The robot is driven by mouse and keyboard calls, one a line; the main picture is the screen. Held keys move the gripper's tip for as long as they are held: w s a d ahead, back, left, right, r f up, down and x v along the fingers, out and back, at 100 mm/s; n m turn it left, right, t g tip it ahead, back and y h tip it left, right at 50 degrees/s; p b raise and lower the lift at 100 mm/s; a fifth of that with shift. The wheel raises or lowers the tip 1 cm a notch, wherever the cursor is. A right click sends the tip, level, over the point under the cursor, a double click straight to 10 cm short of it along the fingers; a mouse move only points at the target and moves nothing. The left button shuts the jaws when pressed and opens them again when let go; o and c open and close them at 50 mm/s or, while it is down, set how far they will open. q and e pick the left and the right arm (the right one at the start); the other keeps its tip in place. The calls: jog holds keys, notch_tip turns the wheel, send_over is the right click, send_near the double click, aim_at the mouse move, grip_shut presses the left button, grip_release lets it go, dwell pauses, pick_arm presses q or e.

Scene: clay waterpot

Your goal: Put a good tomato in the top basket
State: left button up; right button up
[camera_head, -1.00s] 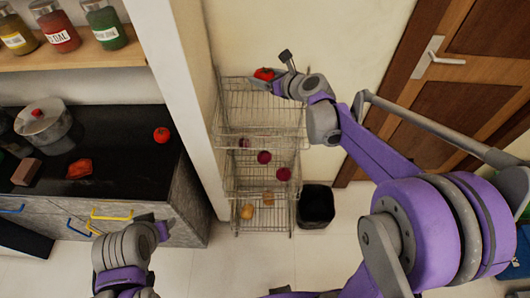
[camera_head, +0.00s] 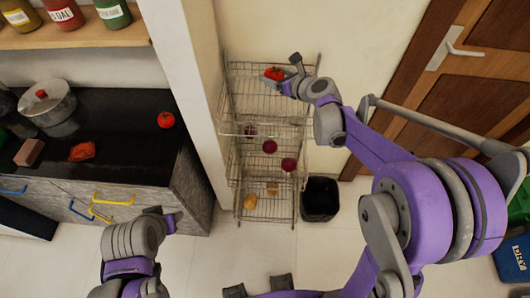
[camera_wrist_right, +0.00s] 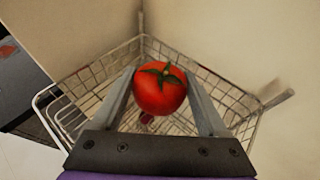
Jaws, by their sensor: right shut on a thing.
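A red tomato with a green stem (camera_wrist_right: 160,90) is between the fingers of my right gripper (camera_head: 279,78), which is shut on it. The tomato also shows in the head view (camera_head: 274,73). It is over the top basket (camera_head: 262,105) of a wire rack; the basket's mesh shows below it in the right wrist view (camera_wrist_right: 90,82). I cannot tell the gap to the basket floor. Another round tomato (camera_head: 166,120) and a wrinkled, flattened orange-red one (camera_head: 82,151) lie on the black counter. My left gripper (camera_head: 172,222) is low at the left; its finger opening is unclear.
The middle basket holds several dark red onions (camera_head: 288,164), and the bottom basket holds potatoes (camera_head: 250,201). A black bin (camera_head: 320,199) stands right of the rack. A wall edge (camera_head: 190,80) is close on its left, and a wooden door (camera_head: 430,110) is at the right.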

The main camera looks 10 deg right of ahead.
jog(key=o, duration=1.3)
jog(key=shift+w, duration=0.1)
jog(key=v, duration=1.1)
jog(key=s+a+f+n+g+h, duration=0.1)
jog(key=s+a+f+n+g, duration=0.15)
jog(key=s+n, duration=0.5)
jog(key=s+a+f+n+g, duration=0.2)
jog(key=s+a+f+n, duration=0.3)
jog(key=n, duration=0.4)
jog(key=s+d+f+n+h, duration=0.1)
jog(key=s+n, duration=0.3)
jog(key=n, duration=0.1)
jog(key=s+d+f+n+g+h, duration=0.1)
jog(key=s+d+f+n, duration=0.1)
jog(key=s+n, duration=0.2)
jog(key=s+d+f+n+g+h, duration=0.1)
jog(key=s+f+n, duration=0.1)
jog(key=s+n, duration=0.2)
jog(key=shift+s+d+f+n+g+h, duration=0.1)
jog(key=shift+s+n+g+h, duration=0.1)
jog(key=shift+n, duration=0.4)
jog(key=shift+s+d+n+g+h, duration=0.1)
jog(key=shift+s+n+h, duration=0.1)
jog(key=shift+n, duration=0.35)
